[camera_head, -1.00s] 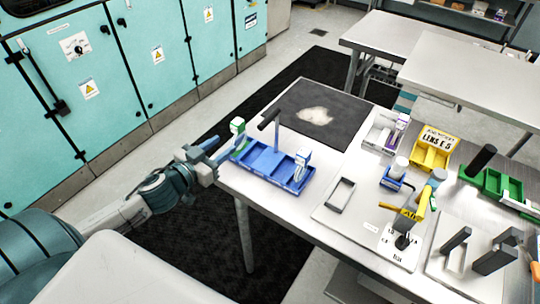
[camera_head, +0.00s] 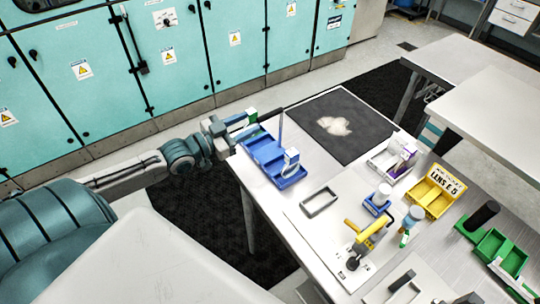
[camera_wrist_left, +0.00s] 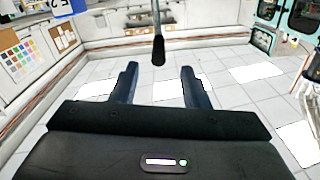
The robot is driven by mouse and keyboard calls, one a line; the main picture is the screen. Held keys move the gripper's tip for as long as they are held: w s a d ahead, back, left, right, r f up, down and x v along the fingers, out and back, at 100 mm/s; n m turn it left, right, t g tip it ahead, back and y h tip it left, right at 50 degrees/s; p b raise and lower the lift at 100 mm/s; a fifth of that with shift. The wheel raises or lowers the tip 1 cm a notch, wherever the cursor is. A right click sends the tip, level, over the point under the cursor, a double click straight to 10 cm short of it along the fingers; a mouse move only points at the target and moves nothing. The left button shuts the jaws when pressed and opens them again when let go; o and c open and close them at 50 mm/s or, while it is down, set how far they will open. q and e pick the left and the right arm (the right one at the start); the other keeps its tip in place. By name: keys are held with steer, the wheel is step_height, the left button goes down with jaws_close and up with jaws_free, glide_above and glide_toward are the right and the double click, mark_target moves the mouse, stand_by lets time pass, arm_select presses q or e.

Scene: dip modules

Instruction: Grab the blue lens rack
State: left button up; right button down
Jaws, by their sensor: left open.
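The blue lens rack (camera_head: 264,150) is a blue tray on the near left part of the metal table, with an upright post and a dark grip (camera_head: 281,124). A green-and-white box stands at its far end and a white-and-blue one at its near end. My left gripper (camera_head: 246,126) is open at the rack's far left end, close to the green-and-white box. In the left wrist view, the open fingers (camera_wrist_left: 157,85) have nothing between them. A dark-tipped grey rod (camera_wrist_left: 157,45) shows ahead of them. I cannot tell in the head view whether the fingers touch the rack. My right gripper is out of view.
A dark mat (camera_head: 350,122) with a pale patch lies behind the rack. A small grey frame (camera_head: 319,202), a yellow tool (camera_head: 368,236), a yellow lens bin (camera_head: 436,192) and a green tray (camera_head: 490,250) lie to the right.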

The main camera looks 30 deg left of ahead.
mark_target(257, 119)
arm_select(q)
steer(key=b+x, duration=0.3)
steer(key=shift+d, duration=0.35)
steer(key=shift+w, duration=0.2)
steer(key=shift+w+f+b, duration=0.2)
steer(key=shift+b, duration=0.4)
steer(key=b+x, duration=0.2)
steer(key=x, duration=0.1)
steer(key=shift+w, duration=0.35)
steer(key=shift+w+d, duration=0.15)
steer(key=shift+w, duration=0.3)
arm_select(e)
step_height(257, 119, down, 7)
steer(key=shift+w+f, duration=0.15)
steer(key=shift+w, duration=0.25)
